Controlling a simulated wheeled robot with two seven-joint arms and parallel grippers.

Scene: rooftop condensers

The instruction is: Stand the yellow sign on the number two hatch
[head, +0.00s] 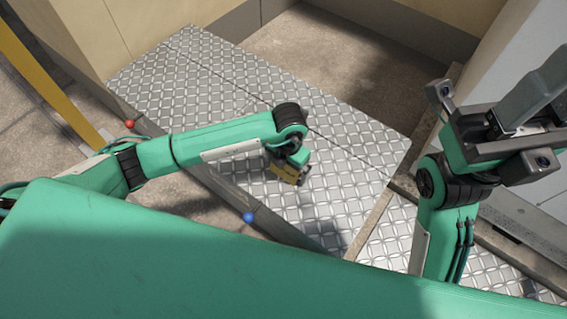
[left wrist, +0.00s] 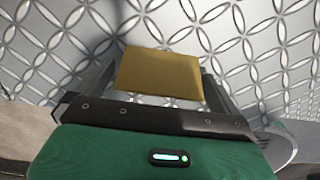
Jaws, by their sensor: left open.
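The yellow sign (left wrist: 160,75) shows as a plain yellow panel between the two spread fingers of my left gripper (left wrist: 158,84) in the left wrist view. In the head view only a small part of the sign (head: 282,172) shows beside my left gripper (head: 297,177), over the patterned metal plate (head: 210,90). My left gripper is open, with the sign between its fingers. Whether the sign's foot touches the plate is hidden. No hatch number can be read. My right gripper (head: 525,125) is raised at the right, away from the sign; its jaw opening is unclear.
A red ball-shaped knob (head: 129,124) and a blue one (head: 248,217) sit along the plate's near left edge. A yellow rail (head: 45,80) runs at the far left. Beige walls (head: 150,25) stand behind. Much of the plate around the gripper is bare.

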